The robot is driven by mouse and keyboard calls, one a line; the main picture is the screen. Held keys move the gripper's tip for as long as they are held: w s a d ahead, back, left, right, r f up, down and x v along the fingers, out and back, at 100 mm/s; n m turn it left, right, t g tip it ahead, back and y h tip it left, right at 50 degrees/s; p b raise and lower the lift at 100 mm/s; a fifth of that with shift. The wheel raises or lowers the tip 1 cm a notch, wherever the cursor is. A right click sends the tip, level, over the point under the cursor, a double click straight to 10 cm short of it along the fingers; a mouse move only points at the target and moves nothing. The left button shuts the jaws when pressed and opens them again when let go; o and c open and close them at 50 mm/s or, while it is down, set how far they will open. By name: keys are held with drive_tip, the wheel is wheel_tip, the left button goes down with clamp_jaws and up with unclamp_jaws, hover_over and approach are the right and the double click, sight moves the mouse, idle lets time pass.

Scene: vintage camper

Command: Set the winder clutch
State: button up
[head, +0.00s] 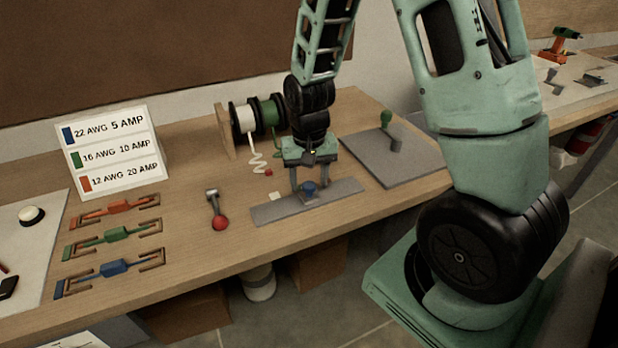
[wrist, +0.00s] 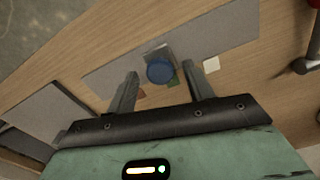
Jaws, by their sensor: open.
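A blue round knob (head: 309,188) stands on a long grey plate (head: 345,192) on the wooden bench. My gripper (head: 311,182) points down over the plate, open, with a finger on either side of the knob. In the wrist view the knob (wrist: 160,70) lies between the fingertips (wrist: 172,71), closer to the left one, with gaps to both. I cannot tell which part is the winder clutch. A lever with a red ball (head: 221,223) stands left of the plate; its metal rod (wrist: 305,64) shows at the wrist view's right edge.
A grey board with a green-handled crank (head: 387,119) lies to the right. Wire spools (head: 256,115) stand behind. A wire-gauge sign (head: 112,150) and coloured fuse pieces (head: 115,237) are at left. A small pale square (wrist: 211,65) lies near the plate.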

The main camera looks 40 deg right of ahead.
drive_tip(key=shift+f, duration=0.1)
clamp_jaws()
drive_tip(key=p, duration=0.1)
hover_over(279, 207)
idle(0.4)
unclamp_jaws()
drive_tip(key=shift+a, duration=0.1)
drive_tip(key=shift+s, duration=0.1)
wheel_tip(279, 207, up, 18)
drive_tip(key=shift+f, duration=0.25)
idle(0.4)
